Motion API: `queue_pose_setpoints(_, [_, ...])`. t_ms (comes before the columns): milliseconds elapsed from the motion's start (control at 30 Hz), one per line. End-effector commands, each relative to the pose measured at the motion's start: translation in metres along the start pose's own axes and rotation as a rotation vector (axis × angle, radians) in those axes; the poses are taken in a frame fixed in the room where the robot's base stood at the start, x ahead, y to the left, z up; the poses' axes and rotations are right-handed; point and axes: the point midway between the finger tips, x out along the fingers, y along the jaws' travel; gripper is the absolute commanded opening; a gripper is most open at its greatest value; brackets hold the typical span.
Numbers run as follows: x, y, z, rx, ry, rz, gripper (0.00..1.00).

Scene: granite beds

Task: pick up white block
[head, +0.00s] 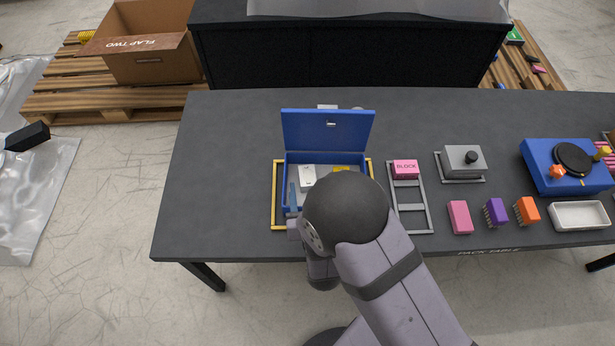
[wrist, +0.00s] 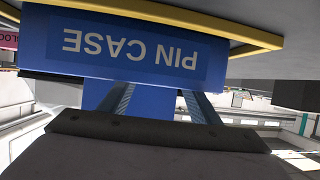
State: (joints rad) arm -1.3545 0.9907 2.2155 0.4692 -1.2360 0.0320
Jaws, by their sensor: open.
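A white block (head: 307,178) lies inside a blue case (head: 327,157) with its lid standing open, in the head view. Something yellow (head: 342,168) lies beside it, partly hidden by my arm. My gripper (wrist: 155,97) is open, its two dark fingers apart, at the near side of the case. In the wrist view, the case front (wrist: 145,48) with "PIN CASE" upside down fills the space beyond the fingers. The white block does not show there. In the head view, one blue-grey finger shows near the case's left front, and my arm hides the rest.
The case stands within a yellow frame (head: 276,206) on the dark table (head: 220,170). A pink block marked "BLOCK" (head: 405,169) sits on a grey rack (head: 411,211) to the right. Several coloured blocks and a white tray (head: 579,216) lie further right. The table's left part is clear.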

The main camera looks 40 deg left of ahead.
Motion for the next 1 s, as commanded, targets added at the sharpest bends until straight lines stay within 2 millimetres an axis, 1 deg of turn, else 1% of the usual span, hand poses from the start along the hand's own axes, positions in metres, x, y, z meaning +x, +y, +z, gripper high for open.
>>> queue_pose_setpoints(200, [0.026, 0.001, -0.001, 0.001, 0.0, 0.002, 0.57])
queue_pose_setpoints(300, [0.036, 0.001, -0.001, 0.001, 0.0, 0.002, 0.57])
queue_pose_setpoints(467, [0.044, 0.001, -0.001, 0.0, 0.0, 0.001, 0.57])
queue_pose_setpoints(667, [0.044, 0.001, 0.0, 0.0, -0.001, 0.001, 0.57])
queue_pose_setpoints(700, [0.044, 0.001, 0.0, 0.0, -0.001, 0.001, 0.52])
queue_pose_setpoints(767, [0.044, 0.001, -0.001, 0.0, -0.001, 0.001, 0.38])
queue_pose_setpoints(800, [0.044, 0.001, -0.001, 0.0, -0.001, 0.001, 0.28])
queue_pose_setpoints(867, [0.044, 0.001, -0.001, 0.0, -0.001, 0.001, 0.14])
queue_pose_setpoints(900, [0.044, 0.001, -0.001, 0.0, 0.0, 0.001, 0.04])
queue_pose_setpoints(1000, [0.044, 0.0, -0.002, 0.001, 0.003, 0.001, 0.04])
